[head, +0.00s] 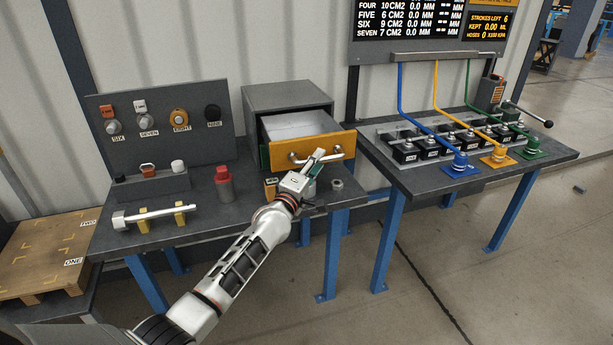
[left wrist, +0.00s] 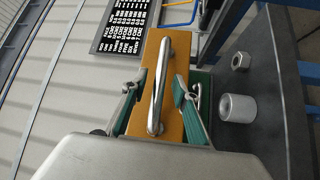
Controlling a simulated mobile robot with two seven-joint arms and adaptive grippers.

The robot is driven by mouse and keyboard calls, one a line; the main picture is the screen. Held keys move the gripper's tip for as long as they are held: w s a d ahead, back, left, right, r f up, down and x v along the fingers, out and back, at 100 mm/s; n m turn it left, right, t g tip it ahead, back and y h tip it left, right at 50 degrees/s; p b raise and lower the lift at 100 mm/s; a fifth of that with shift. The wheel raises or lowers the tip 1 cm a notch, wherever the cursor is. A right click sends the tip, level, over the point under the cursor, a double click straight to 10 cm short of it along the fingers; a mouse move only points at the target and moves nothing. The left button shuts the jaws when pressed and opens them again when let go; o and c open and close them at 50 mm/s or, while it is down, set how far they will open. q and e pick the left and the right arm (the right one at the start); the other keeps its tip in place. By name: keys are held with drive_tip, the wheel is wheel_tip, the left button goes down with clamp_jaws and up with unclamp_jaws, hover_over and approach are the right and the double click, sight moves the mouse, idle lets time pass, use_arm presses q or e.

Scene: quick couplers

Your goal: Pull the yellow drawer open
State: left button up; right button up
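The yellow-fronted drawer (head: 308,150) stands partly pulled out of a grey cabinet (head: 287,96), and its pale inside floor shows. Its shiny bar handle (head: 333,156) is on the front; the handle (left wrist: 157,88) runs upright in the left wrist view. My left gripper (head: 314,162) is at the drawer front, by the handle. In the left wrist view its green-padded fingers (left wrist: 160,84) stand apart on either side of the handle, with yellow front showing between each finger and the bar. My right gripper is not in view.
A red-topped cylinder (head: 223,185) and a white bar-shaped tool (head: 150,214) on yellow rests stand on the bench left of my arm. A grey metal cylinder (left wrist: 238,108) and a nut (left wrist: 241,61) lie close beside the drawer. A coupler table (head: 470,180) stands to the right.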

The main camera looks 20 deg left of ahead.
use_arm(q)
drive_tip(key=v, duration=1.1)
drive_tip(key=s+f+m+g, duration=0.4)
drive_tip(key=s+f+m, duration=0.5)
drive_tip(key=s+f, duration=0.5)
drive_tip(key=s+d+f+m+g+y, duration=0.1)
drive_tip(key=s+f+m+g, duration=0.3)
drive_tip(key=s, duration=1.8)
wheel_tip(320, 180, down, 11)
drive_tip(key=m, duration=0.5)
drive_tip(key=shift+r+m, duration=0.2)
drive_tip(key=shift+m, duration=0.1)
